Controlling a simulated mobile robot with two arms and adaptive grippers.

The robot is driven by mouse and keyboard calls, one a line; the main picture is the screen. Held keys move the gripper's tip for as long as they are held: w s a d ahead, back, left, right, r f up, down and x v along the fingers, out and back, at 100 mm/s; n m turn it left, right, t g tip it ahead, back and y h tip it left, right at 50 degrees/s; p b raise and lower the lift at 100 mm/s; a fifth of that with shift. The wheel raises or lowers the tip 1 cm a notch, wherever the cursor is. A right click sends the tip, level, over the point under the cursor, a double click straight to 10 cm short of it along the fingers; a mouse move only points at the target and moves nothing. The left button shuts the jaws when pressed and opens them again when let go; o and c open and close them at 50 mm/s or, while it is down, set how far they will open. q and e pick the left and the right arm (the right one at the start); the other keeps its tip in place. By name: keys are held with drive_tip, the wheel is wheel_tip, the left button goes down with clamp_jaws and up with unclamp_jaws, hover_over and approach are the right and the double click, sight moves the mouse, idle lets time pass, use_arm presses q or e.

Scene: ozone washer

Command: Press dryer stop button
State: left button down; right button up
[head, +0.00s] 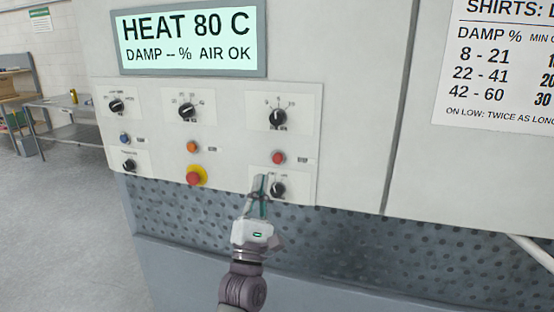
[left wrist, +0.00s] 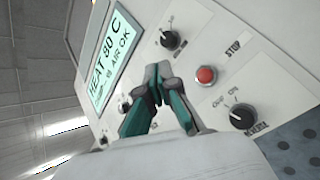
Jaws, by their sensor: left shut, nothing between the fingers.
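The dryer's stop button (head: 278,157) is a small round red button with a STOP label to its right, on the right part of the control panel. It also shows in the left wrist view (left wrist: 206,75), just right of the fingertips. My left gripper (head: 261,182) is shut and empty, its fingertips pointing up at the panel. In the head view the tips are a little below and left of the stop button. Contact with the panel cannot be told. My right gripper is not in view.
A black knob (head: 278,189) sits right beside the fingertips, below the stop button. Another knob (head: 278,117) is above it. A red emergency button on yellow (head: 194,177) and an orange button (head: 193,147) lie left. The display (head: 190,40) reads HEAT 80 C.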

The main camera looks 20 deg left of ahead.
sight(278, 158)
use_arm(q)
drive_tip(key=shift+w, duration=0.1)
drive_tip(key=shift+w+b, duration=2)
drive_tip(key=shift+w, duration=2.4)
drive_tip(key=shift+w+b, duration=0.25)
drive_tip(key=shift+b, duration=0.15)
drive_tip(key=shift+w, duration=0.15)
